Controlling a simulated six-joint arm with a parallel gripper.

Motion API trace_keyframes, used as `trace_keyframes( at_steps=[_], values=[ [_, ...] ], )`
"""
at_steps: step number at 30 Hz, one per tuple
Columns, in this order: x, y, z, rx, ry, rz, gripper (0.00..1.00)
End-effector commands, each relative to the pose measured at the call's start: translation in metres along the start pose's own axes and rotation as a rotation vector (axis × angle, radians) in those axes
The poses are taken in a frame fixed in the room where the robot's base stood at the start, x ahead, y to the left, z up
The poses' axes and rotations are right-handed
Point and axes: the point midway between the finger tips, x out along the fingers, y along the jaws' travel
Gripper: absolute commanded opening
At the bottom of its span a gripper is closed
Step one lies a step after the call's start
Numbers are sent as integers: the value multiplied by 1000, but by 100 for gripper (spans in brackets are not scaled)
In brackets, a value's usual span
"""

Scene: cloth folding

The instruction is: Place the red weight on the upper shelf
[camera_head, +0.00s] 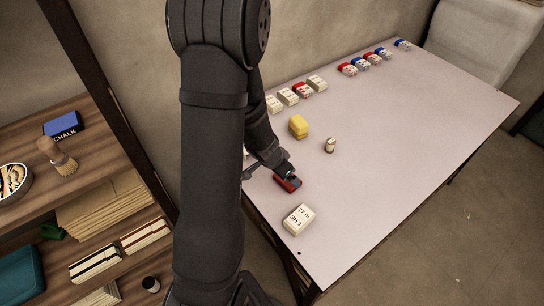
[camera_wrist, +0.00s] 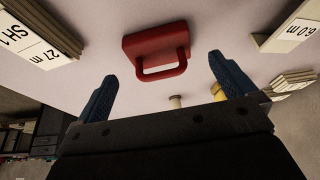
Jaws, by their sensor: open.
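The red weight (camera_wrist: 157,43) lies on the table (camera_head: 385,150) with its loop handle facing my gripper in the wrist view. In the head view the red weight (camera_head: 287,185) is partly covered by my gripper (camera_head: 279,172). In the wrist view my gripper (camera_wrist: 165,75) is open, its two blue fingers spread wide, and the weight sits beyond the fingertips between their lines. Nothing is held. The wooden shelf unit stands at the left, with its upper shelf (camera_head: 90,112) in view.
The upper shelf holds a blue chalk box (camera_head: 63,126), a brush (camera_head: 57,158) and a round tin (camera_head: 12,182). A labelled cloth bundle (camera_head: 298,219) lies near the weight. A yellow block (camera_head: 298,126) and a small spool (camera_head: 330,145) stand farther back, before several bundles.

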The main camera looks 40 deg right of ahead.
Motion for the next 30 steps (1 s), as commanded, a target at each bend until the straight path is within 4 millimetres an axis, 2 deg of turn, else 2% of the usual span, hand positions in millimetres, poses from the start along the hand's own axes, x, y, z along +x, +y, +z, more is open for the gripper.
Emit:
trace_keyframes(
  at_steps=[3,18,24,30],
  values=[
    [-20,0,-1,2,3,-2,100],
    [-95,-1,-1,1,3,-3,100],
    [-114,0,-1,1,2,-1,100],
    [-120,0,0,0,0,0,100]
  ],
)
